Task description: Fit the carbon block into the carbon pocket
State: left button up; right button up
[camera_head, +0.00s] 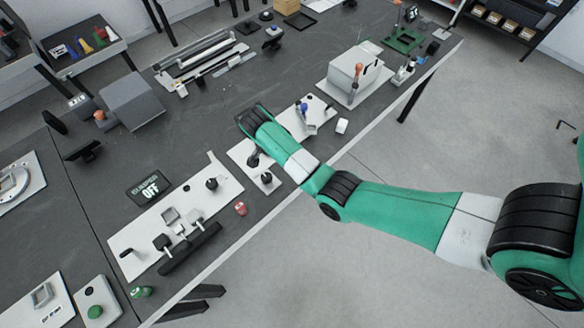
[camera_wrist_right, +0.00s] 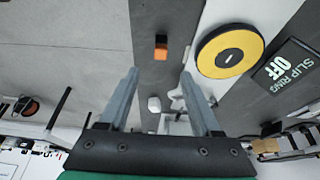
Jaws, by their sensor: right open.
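A small block with a dark body and an orange end (camera_wrist_right: 161,47) lies on the dark table strip in the right wrist view; it looks like the carbon block. A small reddish block (camera_head: 240,208) near the table's front edge in the head view appears to be the same one. My right gripper (camera_wrist_right: 161,74) is open and empty, its fingers apart, with the block beyond the tips in the picture. A yellow disc with a black rim (camera_wrist_right: 230,50) sits on a white plate to the right. I cannot make out the carbon pocket. My left gripper is out of view.
A "SLIP RING OFF" display (camera_wrist_right: 290,64) stands beside the disc. A small white piece (camera_head: 342,126) lies near the table edge, and a white machine (camera_head: 355,74) stands beyond it. My green right arm hides part of a white base plate. Floor lies past the front edge.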

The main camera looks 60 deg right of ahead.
jog(key=b+x, duration=0.2)
jog(key=x, duration=0.4)
jog(key=shift+w+d+b, duration=0.1)
jog(key=shift+b, duration=0.3)
jog(key=b+x, duration=0.3)
jog(key=x, duration=0.2)
jog(key=shift+f, duration=0.15)
grip_shut()
